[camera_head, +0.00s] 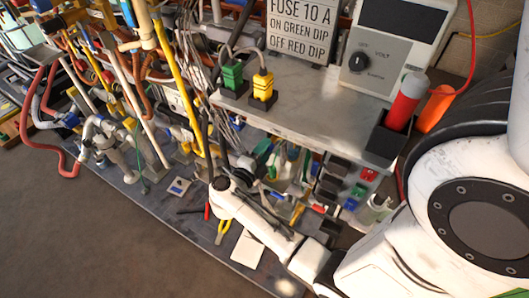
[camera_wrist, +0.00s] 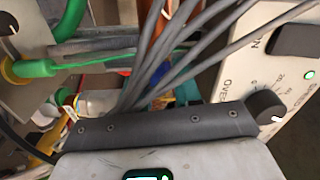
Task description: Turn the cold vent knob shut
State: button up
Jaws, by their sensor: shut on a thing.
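My arm reaches in from the right in the head view and bends back up among the fittings below the grey shelf. My gripper (camera_head: 252,168) is small and partly hidden there, beside cables and pipework. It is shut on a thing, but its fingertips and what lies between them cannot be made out. In the wrist view my gripper's body fills the bottom edge and hides the grasp. I cannot pick out the cold vent knob for certain in either view.
Grey cables (camera_wrist: 180,50) cross close in front of the wrist. A panel with a black dial (camera_wrist: 267,107) stands at its right. Open floor (camera_head: 90,235) lies at left.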

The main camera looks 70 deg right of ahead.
jog(key=shift+m+b, duration=2.05)
jog(key=shift+m, duration=2.15)
jog(key=o, duration=1)
jog(key=shift+o, duration=0.2)
jog(key=v, duration=1.1)
jog(key=shift+s+d, duration=0.1)
